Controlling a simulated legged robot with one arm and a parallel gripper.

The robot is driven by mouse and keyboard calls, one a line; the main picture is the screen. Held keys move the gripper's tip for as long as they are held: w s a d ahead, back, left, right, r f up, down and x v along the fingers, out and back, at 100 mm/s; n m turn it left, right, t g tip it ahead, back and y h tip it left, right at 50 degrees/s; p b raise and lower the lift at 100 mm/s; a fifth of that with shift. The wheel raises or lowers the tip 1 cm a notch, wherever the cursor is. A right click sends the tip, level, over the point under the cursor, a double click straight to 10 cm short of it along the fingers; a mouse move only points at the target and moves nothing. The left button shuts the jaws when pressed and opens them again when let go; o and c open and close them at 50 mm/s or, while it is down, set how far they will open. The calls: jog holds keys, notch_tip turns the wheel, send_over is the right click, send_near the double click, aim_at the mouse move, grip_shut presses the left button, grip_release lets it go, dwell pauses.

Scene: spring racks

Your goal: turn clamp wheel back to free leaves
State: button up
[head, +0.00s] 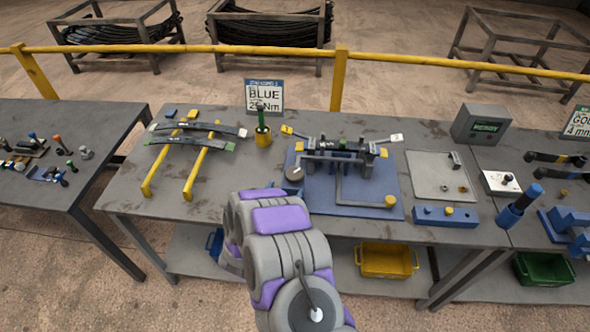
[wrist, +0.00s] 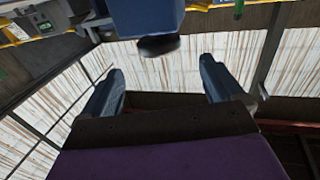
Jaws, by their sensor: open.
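The clamp fixture stands on a blue base plate (head: 325,197) in the middle of the bench in the head view. Dark spring leaves (head: 343,146) lie across it, with a white tag (head: 397,138) at the right end. A round grey disc (head: 294,173) sits at the fixture's left front; I cannot tell if it is the clamp wheel. A bent bar with a yellow knob (head: 390,201) reaches to the front right. My gripper (wrist: 163,85) is open and empty in the wrist view, with a dark round part (wrist: 158,46) beyond its fingertips. My arm hides it in the head view.
Two loose leaves (head: 197,142) rest on yellow rails at the left. A sign reading BLUE (head: 264,94) stands behind a yellow cup (head: 263,139). A grey plate (head: 425,184) and a blue block (head: 445,216) lie right of the fixture. A yellow bin (head: 386,260) sits below.

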aim_at(296, 169)
jog(key=x, duration=1.1)
jog(key=c, duration=1)
jog(key=shift+o, duration=0.2)
